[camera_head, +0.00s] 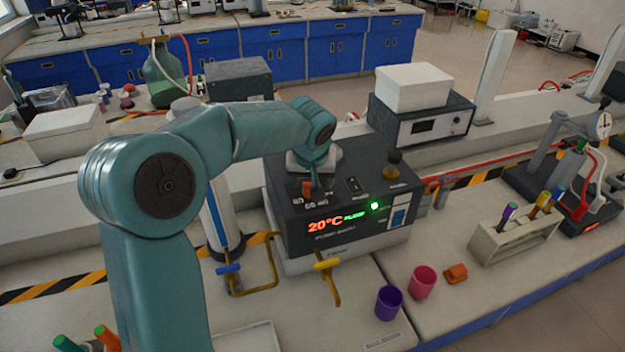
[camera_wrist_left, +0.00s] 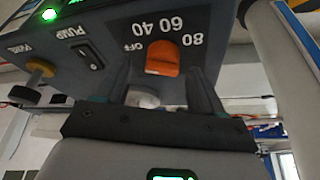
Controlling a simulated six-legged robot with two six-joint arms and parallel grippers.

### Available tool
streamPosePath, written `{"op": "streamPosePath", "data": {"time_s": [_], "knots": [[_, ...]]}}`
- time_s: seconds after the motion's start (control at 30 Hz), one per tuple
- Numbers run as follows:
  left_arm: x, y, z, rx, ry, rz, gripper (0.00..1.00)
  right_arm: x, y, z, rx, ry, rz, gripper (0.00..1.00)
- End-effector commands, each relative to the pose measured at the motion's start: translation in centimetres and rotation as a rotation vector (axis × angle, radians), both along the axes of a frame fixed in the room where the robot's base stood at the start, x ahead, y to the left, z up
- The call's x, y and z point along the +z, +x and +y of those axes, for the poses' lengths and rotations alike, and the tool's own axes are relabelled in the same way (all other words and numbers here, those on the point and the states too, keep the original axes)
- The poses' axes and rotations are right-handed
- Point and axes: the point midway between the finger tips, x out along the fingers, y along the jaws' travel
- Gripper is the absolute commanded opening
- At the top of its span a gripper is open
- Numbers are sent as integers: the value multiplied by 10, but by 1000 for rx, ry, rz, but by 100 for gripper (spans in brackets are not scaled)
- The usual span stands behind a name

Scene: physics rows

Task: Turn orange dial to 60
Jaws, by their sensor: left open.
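The orange dial (camera_wrist_left: 162,58) sits on the dark face of a bath unit, with the marks OFF, 40, 60 and 80 around it in the left wrist view, which shows them upside down. I cannot tell for sure which mark it points at. In the head view the dial (camera_head: 308,187) shows partly below my left gripper (camera_head: 314,183). My left gripper (camera_wrist_left: 163,72) is open, with one finger on each side of the dial. Whether the fingers touch it is unclear. My right gripper is not in view.
The bath unit (camera_head: 345,240) reads 20°C beside a green light. A black switch (camera_wrist_left: 88,54) and a yellowish knob (camera_wrist_left: 38,73) share its face. A tube rack (camera_head: 515,240) is right.

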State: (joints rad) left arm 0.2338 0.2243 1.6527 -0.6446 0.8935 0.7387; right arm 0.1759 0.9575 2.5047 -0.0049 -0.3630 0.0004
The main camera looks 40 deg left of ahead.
Motion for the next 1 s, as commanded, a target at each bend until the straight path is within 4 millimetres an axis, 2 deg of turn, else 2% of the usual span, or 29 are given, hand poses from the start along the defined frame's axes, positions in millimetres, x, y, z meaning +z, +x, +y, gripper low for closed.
{"op": "streamPosePath", "data": {"time_s": [0.2, 0.47, 0.63, 0.67, 1.0], "knots": [[-17, 6, 6, 0, 1, 1, 68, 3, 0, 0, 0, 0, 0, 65], [-18, 8, 7, 0, 1, -1, 68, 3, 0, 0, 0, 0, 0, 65], [-18, 8, 7, 0, 1, -1, 16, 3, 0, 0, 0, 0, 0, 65], [-18, 8, 7, 0, 1, -1, 13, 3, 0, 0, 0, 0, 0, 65], [-17, 7, 7, -36, 0, 0, 13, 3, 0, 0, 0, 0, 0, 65]]}}
